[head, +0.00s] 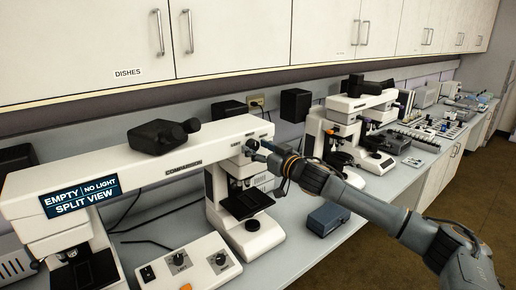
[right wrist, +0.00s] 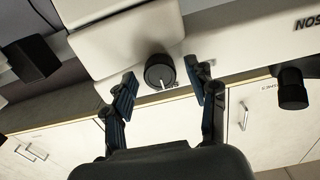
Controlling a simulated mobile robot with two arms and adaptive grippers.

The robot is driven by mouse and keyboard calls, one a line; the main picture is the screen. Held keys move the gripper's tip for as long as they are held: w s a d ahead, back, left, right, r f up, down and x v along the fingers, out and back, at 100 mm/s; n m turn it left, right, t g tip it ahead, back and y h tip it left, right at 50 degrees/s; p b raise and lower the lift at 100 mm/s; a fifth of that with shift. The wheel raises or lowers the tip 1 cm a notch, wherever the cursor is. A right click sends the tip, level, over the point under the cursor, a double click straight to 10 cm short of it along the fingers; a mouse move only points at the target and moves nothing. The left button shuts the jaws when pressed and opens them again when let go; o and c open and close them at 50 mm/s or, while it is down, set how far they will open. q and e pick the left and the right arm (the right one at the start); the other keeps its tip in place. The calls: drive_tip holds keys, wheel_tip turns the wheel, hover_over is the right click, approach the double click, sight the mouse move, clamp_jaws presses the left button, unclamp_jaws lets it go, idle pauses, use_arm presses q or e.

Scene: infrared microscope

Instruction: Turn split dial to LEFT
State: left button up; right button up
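The white comparison microscope (head: 150,165) spans the left of the bench, with a display reading "EMPTY | NO LIGHT, SPLIT VIEW" (head: 80,196). A round black dial with a white pointer line (right wrist: 160,72) shows on its white body in the right wrist view, which looks upside down. My right gripper (head: 264,152) is at the microscope's right head. In the wrist view its two fingers (right wrist: 161,78) are open, one on each side of the dial, with gaps visible; I see no contact. The dial is hard to make out in the head view. My left gripper is not in view.
A white control box with knobs (head: 188,264) sits in front of the microscope. A blue-grey box (head: 326,219) lies on the bench under my right arm. More microscopes (head: 345,128) stand beyond. Cabinets (head: 230,40) hang above.

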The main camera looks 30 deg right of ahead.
drive_tip(key=c, duration=1)
drive_tip(key=shift+n, duration=0.3)
drive_tip(key=n+p, duration=0.2)
drive_tip(key=n, duration=0.1)
drive_tip(key=shift+r+n, duration=0.1)
drive_tip(key=shift+n, duration=0.2)
drive_tip(key=n+p, duration=0.1)
drive_tip(key=n, duration=0.3)
drive_tip(key=shift+n+p, duration=0.3)
drive_tip(key=shift+n, duration=0.1)
drive_tip(key=o, duration=1.2)
drive_tip(key=shift+c, duration=0.2)
